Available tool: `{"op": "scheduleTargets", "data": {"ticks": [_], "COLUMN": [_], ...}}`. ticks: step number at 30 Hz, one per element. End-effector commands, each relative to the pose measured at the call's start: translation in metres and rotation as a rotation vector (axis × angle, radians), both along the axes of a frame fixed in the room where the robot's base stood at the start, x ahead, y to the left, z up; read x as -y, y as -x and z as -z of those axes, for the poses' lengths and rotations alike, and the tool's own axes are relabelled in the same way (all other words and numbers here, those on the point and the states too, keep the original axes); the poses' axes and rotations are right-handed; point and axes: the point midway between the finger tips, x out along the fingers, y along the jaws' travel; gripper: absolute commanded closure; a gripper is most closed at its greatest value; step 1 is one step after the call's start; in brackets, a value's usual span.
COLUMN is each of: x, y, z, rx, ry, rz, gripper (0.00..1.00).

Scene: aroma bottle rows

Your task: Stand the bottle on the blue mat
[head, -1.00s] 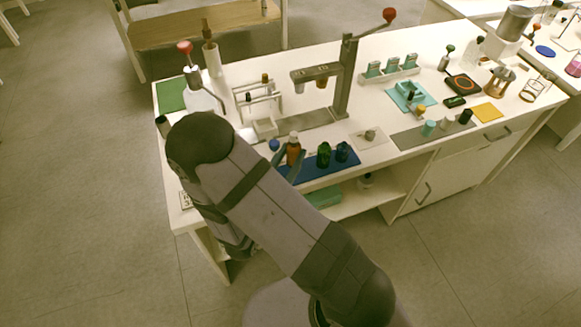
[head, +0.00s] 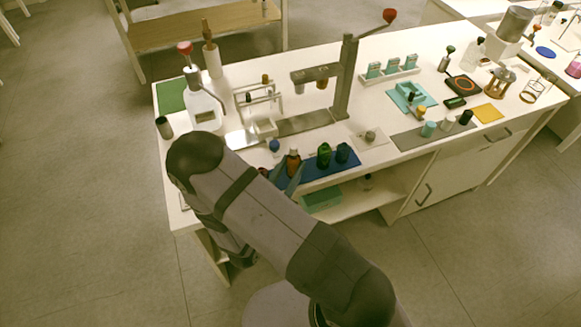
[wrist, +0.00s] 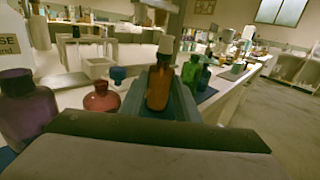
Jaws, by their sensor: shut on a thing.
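My gripper (head: 290,178) is shut on an amber bottle with a pale cap (head: 293,162). The bottle is upright, and it also shows between the fingers in the wrist view (wrist: 159,86). The blue mat (head: 318,174) lies along the table's front edge; the held bottle is over or at its left part. Fingers and arm hide the bottle's base, so I cannot tell whether it touches the mat. A green bottle (head: 324,155) and a dark blue bottle (head: 343,152) stand on the mat, right of the held bottle.
In the wrist view a purple bottle (wrist: 25,108) and a red-brown bottle (wrist: 101,98) stand close on the left. A small blue-capped item (head: 275,146) is just behind the gripper. A stand with a red-knobbed lever (head: 345,80) rises behind the mat.

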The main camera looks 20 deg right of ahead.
Motion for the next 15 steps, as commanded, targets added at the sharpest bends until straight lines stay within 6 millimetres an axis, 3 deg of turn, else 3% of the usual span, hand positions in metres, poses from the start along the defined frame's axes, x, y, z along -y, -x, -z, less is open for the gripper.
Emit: {"op": "scheduleTargets", "data": {"ticks": [5, 6, 15], "x": [0.0000, 0.0001, 0.0001], "y": [0.0000, 0.0001, 0.0001], "z": [0.0042, 0.0031, 0.0024], "rx": [0.001, 0.000, 0.000], "ry": [0.001, 0.000, 0.000], "rz": [0.000, 0.000, 0.000], "gripper": [0.98, 0.63, 0.63]}}
